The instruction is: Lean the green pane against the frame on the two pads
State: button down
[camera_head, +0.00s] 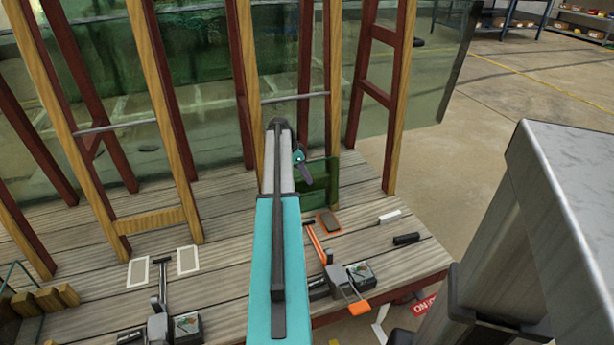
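The green pane (322,184) is a small dark green panel, upright or nearly so, at the foot of a wooden frame (333,100) right of centre. My arm hides its left part. I cannot tell whether it touches the frame or the deck. My gripper (303,168) is at the end of my teal and grey arm, over the pane's upper left. Its fingers are too small and covered to show whether they hold the pane. One orange-edged pad (329,222) lies on the deck just in front of the pane. Two pale white-edged pads (138,271) (188,260) lie further left.
Large glass sheets (200,90) stand behind several wooden frames. A white block (390,217) and a black block (406,239) lie at right. Wooden blocks (45,299) sit at left.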

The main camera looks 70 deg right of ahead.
jog(key=shift+w+d+f+b, duration=0.15)
jog(key=shift+f+b, duration=0.1)
jog(key=shift+f, duration=0.75)
jog(key=shift+w+d+f+b, duration=0.15)
jog(key=shift+f+b, duration=0.1)
jog(key=shift+f, duration=0.7)
jog(key=shift+s, duration=0.1)
jog(key=c, duration=1.9)
grip_release()
jog(key=shift+f, duration=0.1)
jog(key=shift+w, duration=0.2)
